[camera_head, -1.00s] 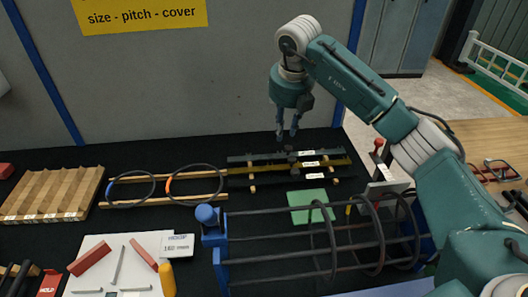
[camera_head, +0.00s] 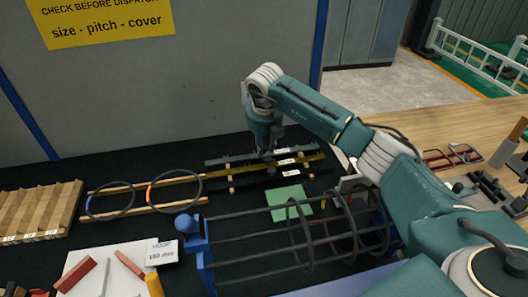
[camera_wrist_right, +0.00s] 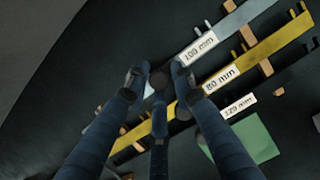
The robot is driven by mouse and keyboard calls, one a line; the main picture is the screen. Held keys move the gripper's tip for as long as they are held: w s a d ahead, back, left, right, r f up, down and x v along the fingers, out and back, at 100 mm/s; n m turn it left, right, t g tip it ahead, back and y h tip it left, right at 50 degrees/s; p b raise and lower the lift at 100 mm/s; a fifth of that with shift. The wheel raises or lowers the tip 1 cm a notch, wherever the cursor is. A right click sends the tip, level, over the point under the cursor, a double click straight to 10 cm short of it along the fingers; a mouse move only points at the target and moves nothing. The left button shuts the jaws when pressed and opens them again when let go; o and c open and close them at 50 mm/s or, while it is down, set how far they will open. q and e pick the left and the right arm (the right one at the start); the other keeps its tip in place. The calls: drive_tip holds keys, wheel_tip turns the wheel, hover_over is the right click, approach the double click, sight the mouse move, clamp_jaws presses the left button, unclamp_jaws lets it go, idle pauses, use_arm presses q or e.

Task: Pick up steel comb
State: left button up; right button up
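The steel comb (camera_head: 228,160) is a long grey bar at the back of the row of combs, lying across wooden supports. In the right wrist view its grey strip (camera_wrist_right: 242,20) runs diagonally beside a "100 mm" label. My right gripper (camera_head: 268,152) points down over the middle of the combs. In the wrist view its dark fingers (camera_wrist_right: 162,80) are spread, with the grey comb running behind and between their tips. The fingertips hide part of the bar, and I cannot tell whether they touch it. My left gripper is out of view.
A yellow comb (camera_wrist_right: 255,57) labelled 80 mm and a dark comb lie just in front. The rebar cage (camera_head: 250,238) and green sheet (camera_head: 289,203) are nearer. Two hoops (camera_head: 174,188) lie on wooden rails to the left. The grey wall panel stands behind.

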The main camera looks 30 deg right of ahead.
clamp_jaws()
drive_tip(key=shift+r, duration=0.1)
drive_tip(key=shift+r, duration=0.1)
